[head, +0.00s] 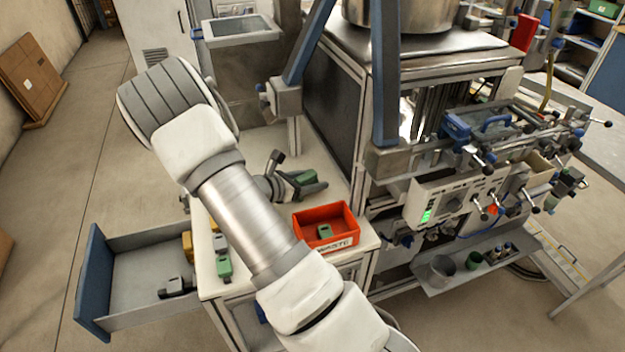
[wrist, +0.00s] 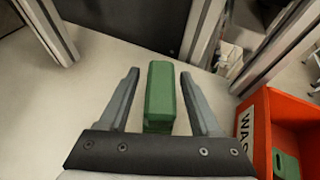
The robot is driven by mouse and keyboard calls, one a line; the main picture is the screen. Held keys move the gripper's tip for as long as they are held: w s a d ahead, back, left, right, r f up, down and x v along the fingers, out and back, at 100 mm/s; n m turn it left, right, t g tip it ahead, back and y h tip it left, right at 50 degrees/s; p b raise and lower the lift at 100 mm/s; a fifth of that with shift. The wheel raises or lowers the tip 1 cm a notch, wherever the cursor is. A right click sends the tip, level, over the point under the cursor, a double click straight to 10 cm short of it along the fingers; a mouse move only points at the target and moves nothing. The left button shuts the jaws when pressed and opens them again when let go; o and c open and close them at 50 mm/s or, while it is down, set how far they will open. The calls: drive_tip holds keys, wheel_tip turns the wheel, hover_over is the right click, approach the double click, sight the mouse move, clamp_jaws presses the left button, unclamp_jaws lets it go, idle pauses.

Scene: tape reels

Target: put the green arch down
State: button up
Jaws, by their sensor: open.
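A green arch (wrist: 160,95) lies between the fingers of my gripper (wrist: 160,75) in the wrist view, with a gap on each side. It seems to rest on the white worktop (wrist: 95,65); its underside is hidden. My gripper is open and holds nothing. In the head view the green arch (head: 306,177) shows partly beside my gripper (head: 298,186), low over the worktop behind the red bin.
A red waste bin (head: 338,212) with a green piece (head: 323,231) inside stands on the front right of the worktop. Several small parts, one green (head: 224,268), lie along the left edge. An open drawer (head: 140,240) juts out left. Metal frame posts stand close behind.

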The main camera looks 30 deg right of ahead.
drive_tip(key=v, duration=1.1)
drive_tip(key=shift+a+r, duration=0.1)
drive_tip(key=shift+a, duration=0.1)
drive_tip(key=s+a+r+m+t+y, duration=0.2)
drive_tip(key=s+a+r+m+y, duration=0.4)
drive_tip(key=s+r+m, duration=0.3)
drive_tip(key=s+a+r+m+t+y, duration=0.1)
drive_tip(key=s+a+r+m+y, duration=0.5)
drive_tip(key=s+r+m, duration=0.4)
drive_tip(key=s+r+y, duration=0.1)
drive_tip(key=s, duration=0.1)
drive_tip(key=shift+s+a+r+m+t, duration=0.15)
drive_tip(key=shift+s+a+m+t, duration=0.15)
drive_tip(key=shift+s+t, duration=0.1)
drive_tip(key=shift+c, duration=1.2)
drive_tip(key=shift+d, duration=0.15)
drive_tip(key=shift+d, duration=0.1)
